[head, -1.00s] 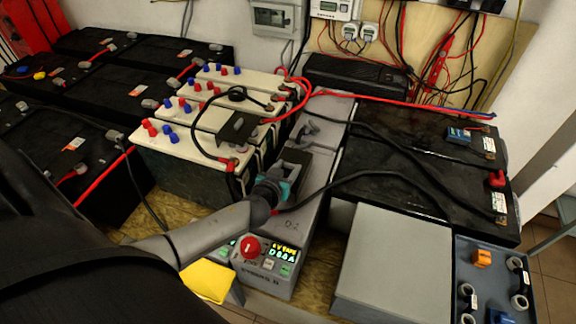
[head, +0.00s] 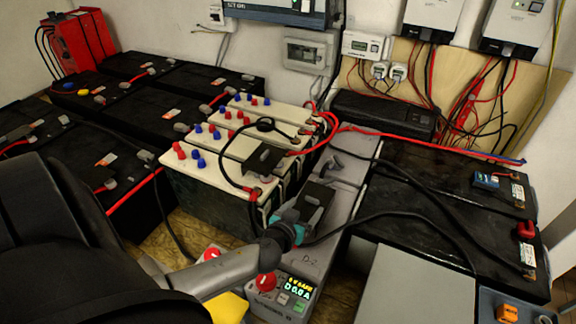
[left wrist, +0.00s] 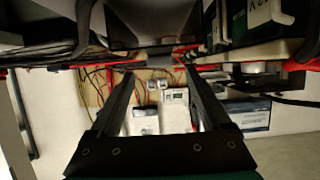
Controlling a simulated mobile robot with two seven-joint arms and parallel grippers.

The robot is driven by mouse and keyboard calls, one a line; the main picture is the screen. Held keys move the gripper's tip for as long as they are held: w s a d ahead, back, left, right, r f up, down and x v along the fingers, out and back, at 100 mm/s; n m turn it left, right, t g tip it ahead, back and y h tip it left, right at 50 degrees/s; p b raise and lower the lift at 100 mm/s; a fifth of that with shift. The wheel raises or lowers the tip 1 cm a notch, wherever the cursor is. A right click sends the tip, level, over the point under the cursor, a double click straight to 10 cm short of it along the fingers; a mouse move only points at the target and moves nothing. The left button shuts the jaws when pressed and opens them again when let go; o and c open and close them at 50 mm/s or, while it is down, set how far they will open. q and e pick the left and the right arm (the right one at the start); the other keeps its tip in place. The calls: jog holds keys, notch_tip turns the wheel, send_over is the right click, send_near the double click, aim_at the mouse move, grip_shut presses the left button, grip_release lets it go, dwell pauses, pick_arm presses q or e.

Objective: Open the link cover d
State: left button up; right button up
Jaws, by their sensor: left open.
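A black square cover-like piece (head: 265,158) lies on the near end of the cream-topped batteries (head: 212,178), beside a black cable. I see no letter on it, so I cannot tell whether it is link cover d. My left gripper (head: 316,196), behind a teal ring, is above the grey case marked D-2, to the right of and nearer than that piece, and apart from it. In the left wrist view my left gripper (left wrist: 160,76) has its two fingers spread, with nothing clearly held; red cables pass beyond them. My right gripper is not in view.
The grey case (head: 345,205) with a lit display and red knob (head: 266,285) stands beneath my gripper. Black batteries (head: 430,205) with loose black cables are on the right. A grey box (head: 410,290) is at the front right. Red cables (head: 400,142) run behind.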

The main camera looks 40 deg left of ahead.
pick_arm(q)
jog(key=p+v, duration=0.1)
jog(key=v, duration=1)
jog(key=shift+s, duration=0.2)
